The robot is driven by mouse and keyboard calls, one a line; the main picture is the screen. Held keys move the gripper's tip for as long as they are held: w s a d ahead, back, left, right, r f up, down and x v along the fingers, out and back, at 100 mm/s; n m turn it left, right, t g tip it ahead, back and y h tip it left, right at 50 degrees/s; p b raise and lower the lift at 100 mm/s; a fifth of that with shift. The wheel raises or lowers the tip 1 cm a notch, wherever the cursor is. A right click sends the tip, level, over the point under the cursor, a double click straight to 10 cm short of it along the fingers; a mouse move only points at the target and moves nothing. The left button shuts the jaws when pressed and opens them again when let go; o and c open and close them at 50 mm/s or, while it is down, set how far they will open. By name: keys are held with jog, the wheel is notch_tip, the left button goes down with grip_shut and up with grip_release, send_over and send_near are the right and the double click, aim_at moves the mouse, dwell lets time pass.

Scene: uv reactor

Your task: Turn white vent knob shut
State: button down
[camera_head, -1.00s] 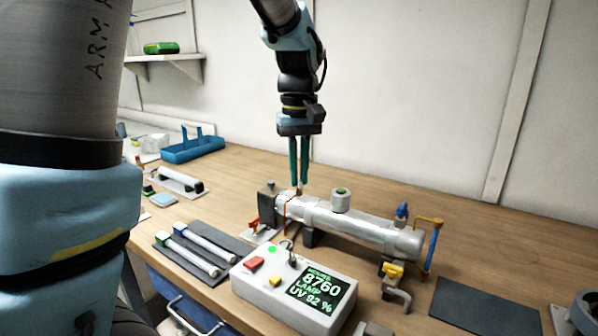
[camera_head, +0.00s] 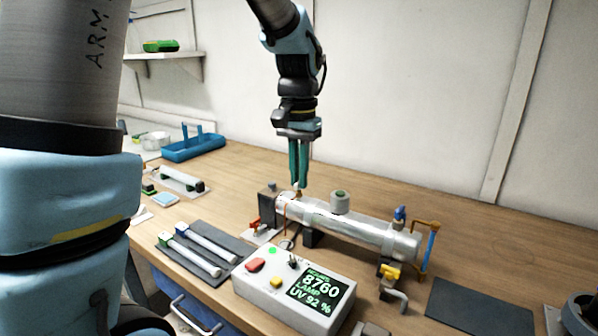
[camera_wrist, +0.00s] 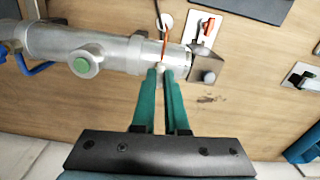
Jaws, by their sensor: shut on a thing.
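The white vent knob (camera_wrist: 160,66) shows as a small pale piece between my fingertips in the wrist view, mostly hidden by them. It sits on top of the silver reactor tube (camera_head: 350,225), near the tube's left end in the head view. My gripper (camera_head: 299,185) points straight down with its green fingers shut on the knob. The fingertips also show in the wrist view (camera_wrist: 161,70). An orange-red wire or strap (camera_wrist: 164,45) passes around the tube close to the knob. I cannot tell how far the knob is turned.
A control box (camera_head: 290,288) with a green display stands in front of the tube. Two lamp tubes (camera_head: 200,248) lie on a dark mat at left. A red-handled valve (camera_head: 256,224), a yellow-handled tap (camera_head: 390,271) and a blue knob (camera_head: 400,213) are near the tube. Table behind it is clear.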

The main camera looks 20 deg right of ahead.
jog(key=shift+m, duration=0.6)
jog(key=c, duration=0.9)
grip_release()
jog(key=shift+c, duration=0.2)
jog(key=shift+r, duration=0.1)
notch_tip(320, 180, up, 11)
jog(key=b, duration=0.1)
jog(key=shift+f, duration=0.2)
